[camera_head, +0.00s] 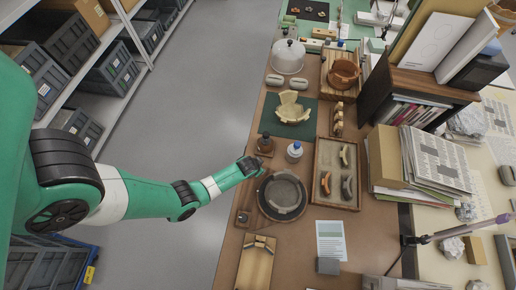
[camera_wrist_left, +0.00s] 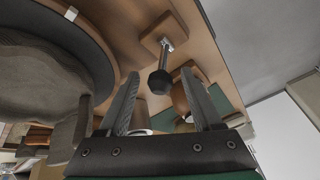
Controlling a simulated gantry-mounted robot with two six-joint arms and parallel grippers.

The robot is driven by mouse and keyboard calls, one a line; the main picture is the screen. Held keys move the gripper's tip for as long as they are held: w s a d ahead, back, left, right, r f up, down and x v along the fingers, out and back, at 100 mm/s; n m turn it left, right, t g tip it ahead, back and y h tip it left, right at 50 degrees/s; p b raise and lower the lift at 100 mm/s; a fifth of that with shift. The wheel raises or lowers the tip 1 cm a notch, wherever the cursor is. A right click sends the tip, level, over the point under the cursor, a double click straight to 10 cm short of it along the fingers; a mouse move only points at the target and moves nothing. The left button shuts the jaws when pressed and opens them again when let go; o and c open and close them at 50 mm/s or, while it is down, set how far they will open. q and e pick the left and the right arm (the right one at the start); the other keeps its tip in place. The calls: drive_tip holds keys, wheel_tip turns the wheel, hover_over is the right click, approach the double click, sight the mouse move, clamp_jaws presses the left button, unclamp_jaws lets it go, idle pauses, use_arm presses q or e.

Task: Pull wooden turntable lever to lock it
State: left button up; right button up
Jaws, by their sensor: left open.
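The round dark turntable (camera_head: 282,196) sits on the brown bench near its left edge; its rim fills the upper left of the left wrist view (camera_wrist_left: 100,50). The lever is a short metal rod with a black faceted knob (camera_wrist_left: 159,82), on a small wooden block (camera_wrist_left: 185,28). In the head view that block (camera_head: 243,217) is small, at the turntable's lower left. My left gripper (camera_head: 254,165) is just above and left of the turntable. In the wrist view its open fingers (camera_wrist_left: 160,76) appear on either side of the knob; contact is not clear. My right gripper is out of view.
A wooden tray of sherds (camera_head: 338,174) lies right of the turntable. A wooden board (camera_head: 257,262) and a printed card (camera_head: 330,240) lie below. The floor is left of the bench.

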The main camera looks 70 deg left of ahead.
use_arm(q)
drive_tip(key=shift+w+a+f, duration=0.15)
drive_tip(key=shift+f, duration=0.25)
clamp_jaws()
idle(1.2)
